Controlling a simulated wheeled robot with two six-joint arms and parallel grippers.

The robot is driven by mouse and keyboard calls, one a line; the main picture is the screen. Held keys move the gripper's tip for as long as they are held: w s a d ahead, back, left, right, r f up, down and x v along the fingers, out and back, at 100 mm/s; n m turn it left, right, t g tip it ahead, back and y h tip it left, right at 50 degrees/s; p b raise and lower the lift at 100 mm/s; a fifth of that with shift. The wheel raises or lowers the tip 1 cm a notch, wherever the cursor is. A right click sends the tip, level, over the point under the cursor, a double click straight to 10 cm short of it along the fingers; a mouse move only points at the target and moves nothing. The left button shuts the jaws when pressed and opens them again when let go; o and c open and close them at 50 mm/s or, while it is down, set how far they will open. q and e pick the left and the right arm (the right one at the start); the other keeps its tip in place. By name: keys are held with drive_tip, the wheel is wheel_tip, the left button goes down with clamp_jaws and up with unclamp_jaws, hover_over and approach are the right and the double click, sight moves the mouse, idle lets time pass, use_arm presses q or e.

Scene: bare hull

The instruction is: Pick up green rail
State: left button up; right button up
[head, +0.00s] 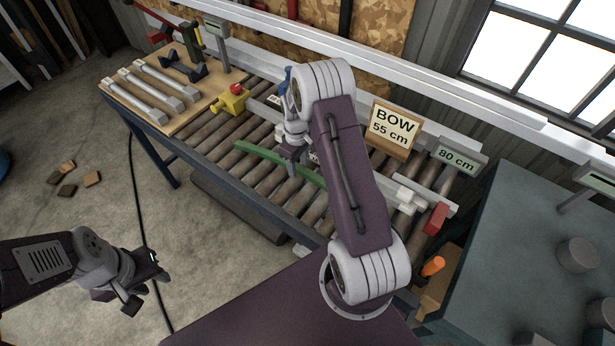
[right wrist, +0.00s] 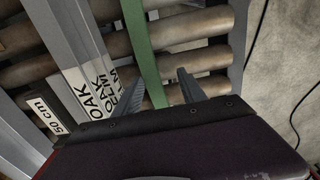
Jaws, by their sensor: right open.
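The green rail (head: 258,153) lies across the rollers of the conveyor bench in the head view, its right part passing behind my right arm. My right gripper (head: 293,163) is over the rail, pointing down. In the right wrist view the green rail (right wrist: 143,48) runs between the two spread fingers of the right gripper (right wrist: 155,76), which is open and empty. Whether the fingers touch the rail I cannot tell. My left gripper (head: 146,283) hangs over the floor at the lower left, its fingers apart with nothing between them.
A wooden board (head: 178,118) with grey bars is at the bench's left end. A yellow box with a red button (head: 233,98) stands near it. A "BOW 55 cm" sign (head: 393,129) and an "80 cm" sign (head: 458,156) stand behind. White labels (right wrist: 107,90) lie beside the rail.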

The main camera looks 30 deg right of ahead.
drive_tip(key=shift+w+f, duration=0.1)
drive_tip(key=shift+f, duration=1.2)
drive_tip(key=shift+r, duration=0.1)
clamp_jaws()
